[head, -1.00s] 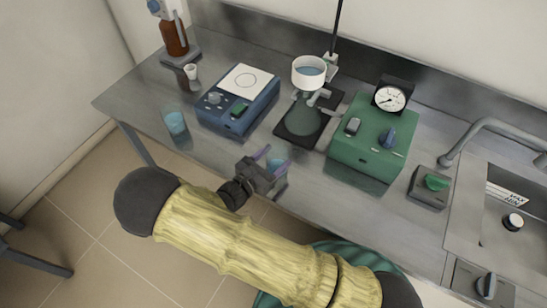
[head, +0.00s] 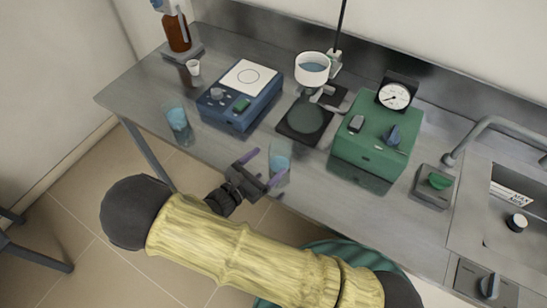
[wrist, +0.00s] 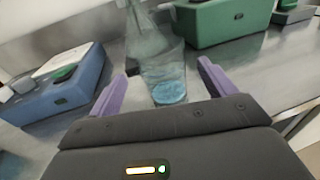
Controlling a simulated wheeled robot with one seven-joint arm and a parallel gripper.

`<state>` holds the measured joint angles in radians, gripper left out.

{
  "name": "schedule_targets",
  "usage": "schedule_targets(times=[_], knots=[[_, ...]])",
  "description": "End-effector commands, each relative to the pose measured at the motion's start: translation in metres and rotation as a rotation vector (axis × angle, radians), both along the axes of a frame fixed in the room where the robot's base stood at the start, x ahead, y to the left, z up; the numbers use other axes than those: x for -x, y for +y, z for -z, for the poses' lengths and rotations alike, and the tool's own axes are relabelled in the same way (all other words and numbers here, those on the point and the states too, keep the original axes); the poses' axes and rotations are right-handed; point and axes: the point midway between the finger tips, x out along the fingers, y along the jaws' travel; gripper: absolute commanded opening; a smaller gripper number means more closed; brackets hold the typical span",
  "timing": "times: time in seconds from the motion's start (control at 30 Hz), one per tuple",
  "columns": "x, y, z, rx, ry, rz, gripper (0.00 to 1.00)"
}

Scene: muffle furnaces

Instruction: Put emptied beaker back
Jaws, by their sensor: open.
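A clear beaker (head: 279,161) with a bluish bottom stands upright near the front edge of the steel bench. My gripper (head: 265,167) is open, its purple fingers apart, just on the near side of this beaker. In the wrist view the beaker (wrist: 165,72) stands ahead, between and beyond the open fingertips, with nothing gripped. Whether any liquid is left in it is hard to tell. A second beaker (head: 177,119) with blue contents stands at the left front of the bench. A white funnel (head: 312,72) holding bluish liquid sits on the glass flask (head: 306,116).
A blue instrument (head: 238,98) stands left of the flask, a green gauge box (head: 374,142) to the right. A small switch box (head: 433,186) and a sink (head: 510,205) lie farther right. A brown bottle (head: 176,32) stands at back left. The bench front edge is close to the beaker.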

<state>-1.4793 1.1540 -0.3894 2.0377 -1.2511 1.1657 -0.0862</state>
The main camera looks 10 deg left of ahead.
Motion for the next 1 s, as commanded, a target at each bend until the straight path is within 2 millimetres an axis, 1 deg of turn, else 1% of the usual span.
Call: schedule_targets(times=[0.03,0.2,0.3,0.4,0.53,1.0], knots=[[0.010,0.007,0.001,-0.003,0.000,-0.004,0.83],[0.038,0.025,-0.001,-0.002,0.001,-0.003,0.83],[0.051,0.033,-0.002,-0.002,0.000,-0.002,0.83],[0.060,0.038,-0.003,-0.001,0.001,-0.001,0.83],[0.064,0.039,-0.004,0.000,0.000,0.000,0.83],[0.063,0.039,-0.005,0.000,0.000,0.001,0.83]])
